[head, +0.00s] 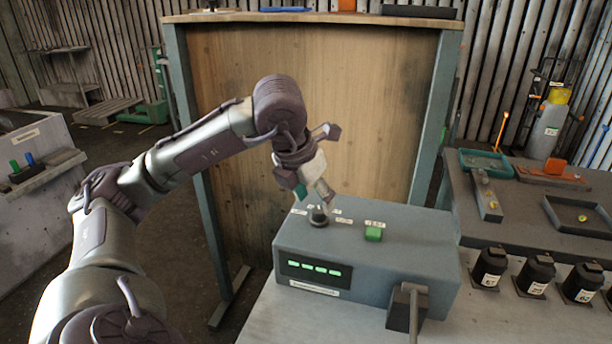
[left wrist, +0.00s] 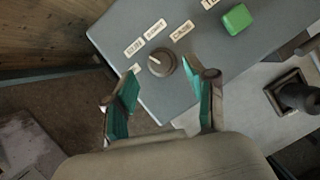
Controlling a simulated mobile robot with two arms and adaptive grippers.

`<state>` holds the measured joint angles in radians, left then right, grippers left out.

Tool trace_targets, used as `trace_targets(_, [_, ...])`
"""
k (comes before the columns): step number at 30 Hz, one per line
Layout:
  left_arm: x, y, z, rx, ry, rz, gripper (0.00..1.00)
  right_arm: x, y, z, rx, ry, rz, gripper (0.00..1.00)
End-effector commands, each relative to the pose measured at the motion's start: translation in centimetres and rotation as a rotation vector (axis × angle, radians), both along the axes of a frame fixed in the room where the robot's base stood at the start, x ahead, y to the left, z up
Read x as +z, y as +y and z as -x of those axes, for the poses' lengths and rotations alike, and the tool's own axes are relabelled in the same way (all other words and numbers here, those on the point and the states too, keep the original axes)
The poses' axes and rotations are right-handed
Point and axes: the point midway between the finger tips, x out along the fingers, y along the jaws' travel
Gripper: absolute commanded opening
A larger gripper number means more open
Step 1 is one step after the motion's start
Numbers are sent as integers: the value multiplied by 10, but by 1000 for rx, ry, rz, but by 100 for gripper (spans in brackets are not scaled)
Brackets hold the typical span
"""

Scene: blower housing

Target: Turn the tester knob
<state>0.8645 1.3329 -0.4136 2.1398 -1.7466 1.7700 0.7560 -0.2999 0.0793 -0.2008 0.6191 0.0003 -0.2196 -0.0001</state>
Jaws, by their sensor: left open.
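The tester is a blue-grey box (head: 400,250) with a lit green display (head: 314,269) on its front. Its dark round knob (head: 319,217) is on the top face at the left, with small white labels around it. In the left wrist view the knob (left wrist: 162,62) shows a pale pointer line. My left gripper (head: 315,193) is just above the knob in the head view. In the left wrist view its teal-padded fingers (left wrist: 165,85) are apart, with the knob beyond and between their tips and nothing held. My right gripper is not in view.
A green button (head: 373,233) sits right of the knob on the tester. A dark block with a lever (head: 407,305) is at its front right. Several black labelled containers (head: 535,275) and trays (head: 485,162) are on the right bench. A wooden panel (head: 320,110) stands behind.

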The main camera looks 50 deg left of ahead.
Motion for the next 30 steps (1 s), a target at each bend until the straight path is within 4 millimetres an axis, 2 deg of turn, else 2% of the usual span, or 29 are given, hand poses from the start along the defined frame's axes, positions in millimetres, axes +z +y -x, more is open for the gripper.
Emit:
trace_targets(1, [14,-1,3,0,-9,2,56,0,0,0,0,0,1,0])
trace_targets(6, [50,-3,19,-2,-9,2,56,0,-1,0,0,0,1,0])
trace_targets(12, [72,-3,29,0,-4,0,56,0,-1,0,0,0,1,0])
trace_targets(18, [80,-4,33,-1,-1,0,56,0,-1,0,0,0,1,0])
trace_targets(30, [80,-4,33,0,0,0,56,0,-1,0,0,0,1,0])
